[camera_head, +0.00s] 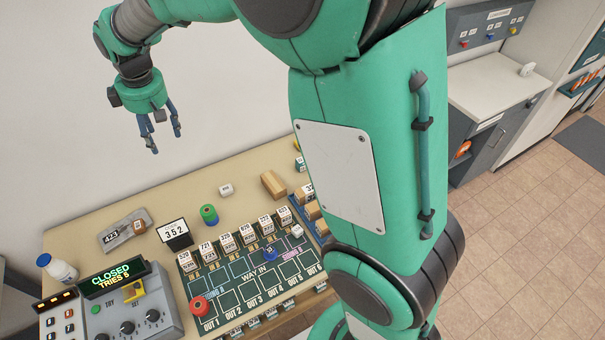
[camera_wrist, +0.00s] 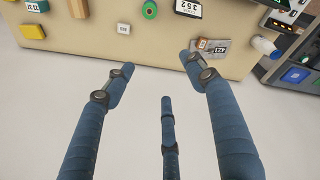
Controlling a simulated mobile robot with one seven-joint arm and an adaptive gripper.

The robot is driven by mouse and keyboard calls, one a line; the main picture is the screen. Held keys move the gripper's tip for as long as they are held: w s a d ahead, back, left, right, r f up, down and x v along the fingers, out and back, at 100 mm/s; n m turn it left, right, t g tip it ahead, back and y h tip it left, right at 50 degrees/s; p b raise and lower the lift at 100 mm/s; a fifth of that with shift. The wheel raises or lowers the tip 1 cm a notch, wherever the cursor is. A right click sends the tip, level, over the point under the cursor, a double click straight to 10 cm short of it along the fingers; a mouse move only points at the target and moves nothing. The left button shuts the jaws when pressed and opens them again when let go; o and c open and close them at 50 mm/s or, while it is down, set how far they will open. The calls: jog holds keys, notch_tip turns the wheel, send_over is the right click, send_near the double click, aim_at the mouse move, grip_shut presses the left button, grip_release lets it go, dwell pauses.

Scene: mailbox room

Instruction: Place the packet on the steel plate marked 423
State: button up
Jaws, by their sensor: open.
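The grey steel plate marked 423 (camera_head: 119,236) lies on the tan tabletop at the left, behind the control box. A small brown packet with a pale label (camera_head: 139,226) rests on the plate's right part in the head view. In the wrist view the plate (camera_wrist: 218,49) and the brown packet (camera_wrist: 202,44) show near the top, right of centre. My gripper (camera_head: 164,141) is open and empty, raised well above the table's back edge. Its spread blue fingers (camera_wrist: 158,68) also show in the wrist view, apart from the plate and packet.
A control box (camera_head: 133,305) reads CLOSED, TRIES 5. A green WAY IN board (camera_head: 253,286) with numbered blocks lies to the right.

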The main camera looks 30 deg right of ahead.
jog(key=s+d+r+m+t, duration=0.1)
jog(key=s+d+r+m, duration=0.3)
jog(key=s+d, duration=0.45)
jog(key=s+d+r+m+t, duration=0.1)
jog(key=s+d+r+m, duration=0.1)
jog(key=s+d+r, duration=0.65)
jog(key=s+d+f+m, duration=0.2)
jog(key=s+d, duration=0.1)
jog(key=s, duration=0.7)
jog(key=s+d+f+m+t, duration=0.1)
jog(key=s+d+f+m, duration=0.1)
jog(key=s, duration=0.8)
jog(key=shift+d+f+m+t+h, duration=0.3)
jog(key=shift+d+f+m+h, duration=0.05)
jog(key=shift+d+m+h, duration=0.1)
notch_tip(320, 180, down, 10)
jog(key=b, duration=0.9)
jog(key=shift+r+b, duration=0.15)
jog(key=shift+b, duration=0.2)
jog(key=shift+o, duration=0.7)
